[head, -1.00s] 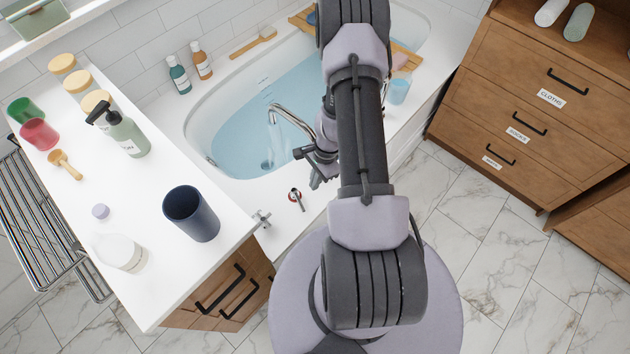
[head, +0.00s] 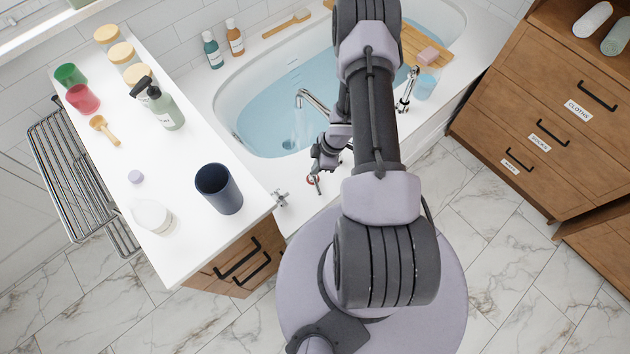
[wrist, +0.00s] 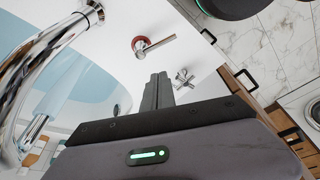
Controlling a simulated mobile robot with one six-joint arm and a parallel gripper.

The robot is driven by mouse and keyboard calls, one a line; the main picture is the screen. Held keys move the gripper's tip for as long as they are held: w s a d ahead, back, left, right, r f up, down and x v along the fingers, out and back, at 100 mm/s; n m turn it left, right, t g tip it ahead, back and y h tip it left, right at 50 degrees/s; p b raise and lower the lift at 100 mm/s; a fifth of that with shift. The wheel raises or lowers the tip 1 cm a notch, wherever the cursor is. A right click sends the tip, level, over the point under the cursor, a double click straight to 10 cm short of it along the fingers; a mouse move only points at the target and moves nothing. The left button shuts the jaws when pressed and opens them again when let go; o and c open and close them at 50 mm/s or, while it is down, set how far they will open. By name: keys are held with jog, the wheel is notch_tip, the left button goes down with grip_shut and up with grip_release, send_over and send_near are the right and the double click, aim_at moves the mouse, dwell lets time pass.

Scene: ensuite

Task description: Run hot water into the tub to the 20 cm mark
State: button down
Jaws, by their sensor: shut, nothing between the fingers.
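The white tub (head: 228,104) holds pale blue water (head: 270,112), and a stream runs from the chrome spout (head: 312,101). The spout is large at the left of the wrist view (wrist: 35,65). A red-ringed lever handle (wrist: 152,43) is on the tub's rim; it also shows in the head view (head: 313,183). A cross-shaped chrome handle (wrist: 185,78) stands farther along. My gripper (wrist: 158,82) is shut and empty, its tips just short of the red-ringed handle, with no clear contact. In the head view my gripper (head: 318,168) hangs above that handle. I cannot read a depth mark.
A white counter (head: 150,190) at the left carries a dark blue cup (head: 219,188), a pump bottle (head: 162,108) and jars. A chrome fitting (head: 407,92) and light blue cup (head: 425,87) are on the tub's right rim. Wooden drawers (head: 535,110) stand at the right; marble floor is clear.

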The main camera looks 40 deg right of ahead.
aim_at(316, 185)
jog(key=a+f+n+b, duration=0.1)
jog(key=a+f, duration=0.1)
jog(key=f, duration=0.1)
jog(key=a+f+n+b, duration=0.1)
jog(key=f, duration=0.2)
jog(key=a+f+n+y+b, duration=0.1)
jog(key=a+f+b, duration=0.1)
jog(key=f, duration=0.1)
jog(key=shift+a+f+g, duration=0.2)
jog(key=shift+a+g, duration=0.1)
jog(key=shift+a, duration=0.05)
jog(key=d, duration=0.2)
jog(key=s+d, duration=0.1)
jog(key=shift+s+d+f, duration=0.1)
jog(key=shift+d+f, duration=0.05)
jog(key=shift+f, duration=0.1)
jog(key=shift+s+d, duration=0.1)
jog(key=shift+d, duration=0.15)
jog(key=shift+a, duration=0.1)
